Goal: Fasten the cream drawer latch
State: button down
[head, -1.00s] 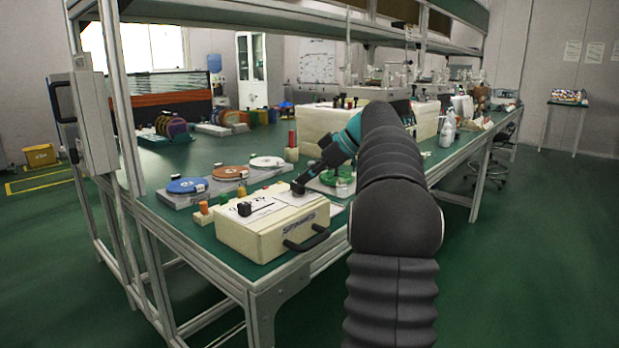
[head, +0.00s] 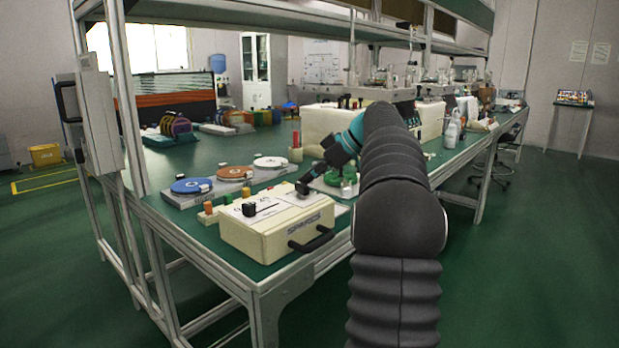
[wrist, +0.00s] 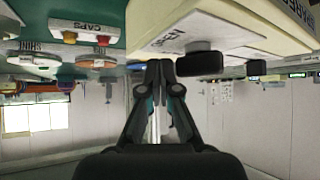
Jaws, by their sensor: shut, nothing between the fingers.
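A cream box (head: 265,232) marked SPARES sits at the bench's near corner, with a black handle (head: 311,241) on its front. Its top carries a black knob (head: 249,209) and white labels. My gripper (head: 305,184) is at the box's back right top corner, its fingers shut and empty. In the wrist view, which is upside down, the box (wrist: 185,17) is at the upper right. A black block (wrist: 200,63) on its top lies just right of my fingertips (wrist: 160,68); I cannot tell whether they touch. A second black block (wrist: 256,68) shows farther right. Which block is the latch is unclear.
A grey tray with blue (head: 191,185), copper (head: 235,172) and white (head: 271,162) discs lies behind the box. A bench post (head: 128,95) rises at left.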

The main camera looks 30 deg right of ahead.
jog(key=shift+s+a, duration=0.1)
dwell(0.8)
jog(key=shift+s+a+f+b, duration=0.15)
jog(key=shift+a+b, duration=0.15)
jog(key=shift+b, duration=0.25)
jog(key=shift+s+a, duration=0.2)
jog(key=v, duration=1.2)
jog(key=shift+w+d, duration=0.15)
jog(key=shift+d, duration=0.05)
